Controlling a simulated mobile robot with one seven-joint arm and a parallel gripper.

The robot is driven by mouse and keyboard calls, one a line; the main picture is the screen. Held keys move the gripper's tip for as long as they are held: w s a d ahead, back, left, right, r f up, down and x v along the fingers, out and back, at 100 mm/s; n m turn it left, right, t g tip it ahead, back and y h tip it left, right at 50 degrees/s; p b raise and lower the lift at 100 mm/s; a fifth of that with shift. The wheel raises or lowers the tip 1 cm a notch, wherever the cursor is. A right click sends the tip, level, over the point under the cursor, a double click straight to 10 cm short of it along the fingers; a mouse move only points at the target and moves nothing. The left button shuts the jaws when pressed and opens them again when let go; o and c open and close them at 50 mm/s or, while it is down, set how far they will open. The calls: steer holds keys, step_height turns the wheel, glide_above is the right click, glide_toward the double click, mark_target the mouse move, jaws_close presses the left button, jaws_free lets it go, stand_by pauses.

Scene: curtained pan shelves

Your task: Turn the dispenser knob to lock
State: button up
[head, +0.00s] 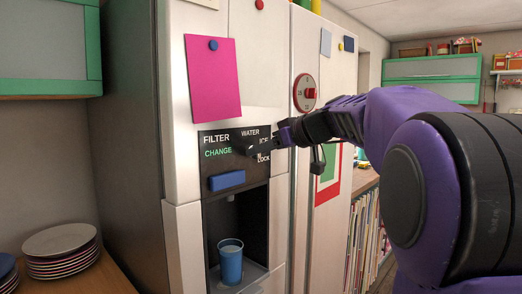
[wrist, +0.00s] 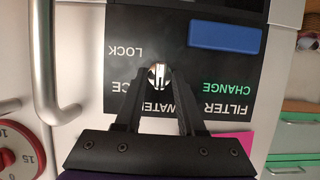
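The dispenser panel (head: 215,139) is a black plate on the fridge door, lettered FILTER, CHANGE, WATER, ICE and LOCK. In the wrist view the panel (wrist: 225,65) appears upside down. The small silvery dispenser knob (wrist: 158,76) sits between my two black fingertips, near LOCK and ICE; its pointing direction is unclear. My gripper (wrist: 158,80) reaches to the panel with its fingers apart on either side of the knob. I cannot tell whether they press on it.
A blue dispenser lever (head: 227,180) sits below the panel, above a blue cup (head: 230,261) in the recess. A metal door handle (wrist: 46,65) and a red timer (wrist: 12,160) are close beside my gripper. A pink sheet (head: 212,80) hangs above the panel. Plates (head: 61,251) stand on the left counter.

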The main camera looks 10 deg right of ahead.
jaws_close()
steer(key=m+y, duration=0.3)
steer(key=m, duration=0.3)
steer(key=m+y+p, duration=0.1)
steer(key=m+y, duration=0.2)
steer(key=m, duration=0.4)
steer(key=f+m+y+p, duration=0.1)
steer(key=m+y, duration=0.2)
steer(key=m, duration=0.3)
steer(key=shift+w+d+f+m, duration=0.1)
steer(key=shift+w+d+m, duration=0.15)
steer(key=shift+d+m, duration=0.1)
stand_by(0.4)
steer(key=shift+t, duration=0.3)
steer(key=shift+o, duration=1.3)
jaws_free()
